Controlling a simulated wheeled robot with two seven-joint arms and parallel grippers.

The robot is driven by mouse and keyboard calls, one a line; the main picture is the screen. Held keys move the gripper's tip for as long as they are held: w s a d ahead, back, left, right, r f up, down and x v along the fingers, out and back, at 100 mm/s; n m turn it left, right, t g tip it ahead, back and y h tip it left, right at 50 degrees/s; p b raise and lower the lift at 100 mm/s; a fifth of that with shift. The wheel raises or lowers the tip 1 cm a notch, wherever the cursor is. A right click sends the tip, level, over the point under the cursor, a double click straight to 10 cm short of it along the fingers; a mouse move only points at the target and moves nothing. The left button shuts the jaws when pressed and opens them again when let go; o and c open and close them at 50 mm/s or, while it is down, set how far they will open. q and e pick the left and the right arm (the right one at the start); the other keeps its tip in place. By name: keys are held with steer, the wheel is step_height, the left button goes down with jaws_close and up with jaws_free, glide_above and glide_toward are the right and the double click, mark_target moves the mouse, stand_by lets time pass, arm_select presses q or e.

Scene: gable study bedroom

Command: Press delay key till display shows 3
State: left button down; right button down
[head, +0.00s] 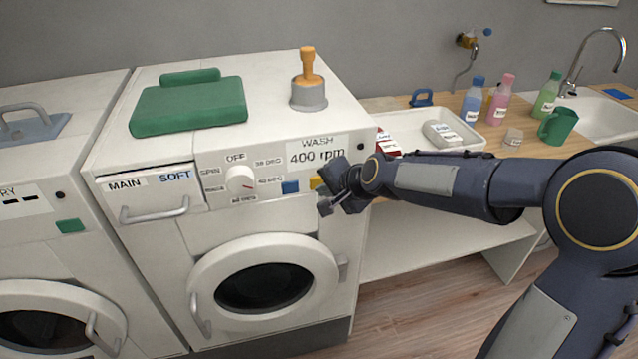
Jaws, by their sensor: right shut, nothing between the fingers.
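The washing machine (215,230) stands in the middle of the head view. Its display (317,152) reads "WASH" and "400 rpm". Below the display are a blue key (290,187) and a yellow key (318,183); the yellow one is partly hidden by my right gripper. I cannot read a delay label on either key. My right gripper (325,196) is shut and empty, in front of the panel at the yellow key's right. Whether it touches the panel cannot be told. My left gripper is out of view.
A dial (240,179) sits left of the keys, beside a drawer handle (155,211). A tray (440,118), bottles and a sink are at right.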

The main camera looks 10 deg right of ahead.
steer(key=shift+w, duration=0.4)
stand_by(0.6)
steer(key=shift+s, duration=0.8)
steer(key=shift+s+d+p, duration=0.1)
steer(key=shift+s+p, duration=0.55)
steer(key=shift+s, duration=1.9)
steer(key=s+d+n+g, duration=0.1)
steer(key=s+n, duration=0.3)
steer(key=s, duration=0.9)
steer(key=s+d+n+g, duration=0.2)
steer(key=s+d+n, duration=0.2)
steer(key=s, duration=0.8)
steer(key=shift+s+n, duration=0.4)
steer(key=shift+n, duration=0.1)
